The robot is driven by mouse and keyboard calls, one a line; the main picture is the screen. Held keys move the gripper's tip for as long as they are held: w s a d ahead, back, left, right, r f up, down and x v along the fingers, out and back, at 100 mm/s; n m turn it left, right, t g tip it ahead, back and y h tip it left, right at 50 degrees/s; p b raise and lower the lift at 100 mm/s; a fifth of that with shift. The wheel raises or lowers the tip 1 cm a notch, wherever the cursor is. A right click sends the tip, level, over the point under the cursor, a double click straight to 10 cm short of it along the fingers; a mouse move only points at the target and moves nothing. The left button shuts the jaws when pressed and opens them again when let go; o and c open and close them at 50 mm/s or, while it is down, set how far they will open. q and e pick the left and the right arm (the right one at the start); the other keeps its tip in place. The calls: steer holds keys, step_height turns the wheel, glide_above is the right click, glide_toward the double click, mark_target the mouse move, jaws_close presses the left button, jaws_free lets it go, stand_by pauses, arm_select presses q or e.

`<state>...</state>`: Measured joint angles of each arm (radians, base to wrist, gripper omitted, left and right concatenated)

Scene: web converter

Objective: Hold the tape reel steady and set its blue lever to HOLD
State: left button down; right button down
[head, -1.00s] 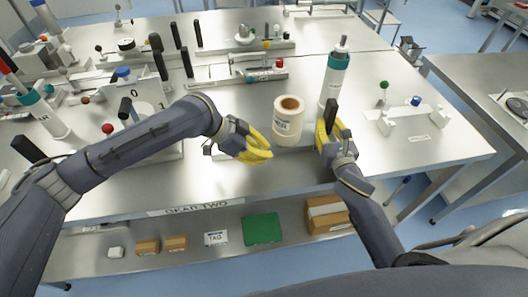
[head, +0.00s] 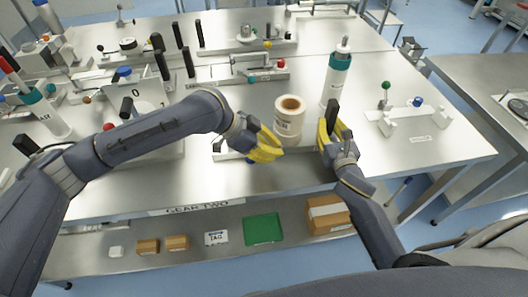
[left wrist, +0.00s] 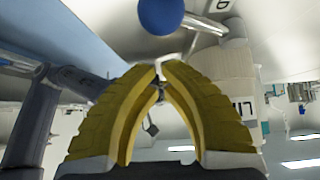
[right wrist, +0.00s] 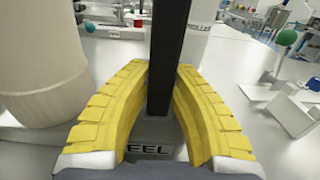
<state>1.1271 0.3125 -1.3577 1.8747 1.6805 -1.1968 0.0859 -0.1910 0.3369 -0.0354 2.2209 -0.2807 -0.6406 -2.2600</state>
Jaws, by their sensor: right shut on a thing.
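The tape reel (head: 288,121), a cream roll with a brown core, stands upright between my grippers. It also shows at the left of the right wrist view (right wrist: 38,70). My right gripper (head: 328,132) is shut on a black upright handle (right wrist: 168,55) beside the reel; the base lettering below is partly hidden and reads "EEL". My left gripper (head: 270,150) is left of the reel, its fingertips close together with nothing clearly between them. The lever's blue ball (left wrist: 160,14) is just beyond those fingertips; in the head view it shows under the left fingers (head: 249,161). The lever's setting cannot be read.
A white bottle with a teal band (head: 337,78) stands behind my right gripper. A fixture with green and blue knobs (head: 400,115) is to the right. Black-handled fixtures crowd the left and back. The front table edge is near; boxes (head: 328,215) lie on the lower shelf.

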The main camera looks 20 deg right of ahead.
arm_select(q)
steer(key=v, duration=0.9)
steer(key=shift+w+a+r, duration=0.2)
steer(key=shift+w, duration=0.2)
arm_select(e)
steer(key=shift+f, duration=0.4)
steer(key=shift+d+r, duration=0.1)
steer(key=shift+r, duration=0.4)
steer(key=c, duration=1.3)
jaws_free()
steer(key=shift+o, duration=0.2)
steer(key=s, duration=0.4)
steer(key=s+a, duration=0.1)
steer(key=s, duration=0.6)
steer(key=shift+s+a, duration=0.35)
steer(key=shift+s, duration=0.05)
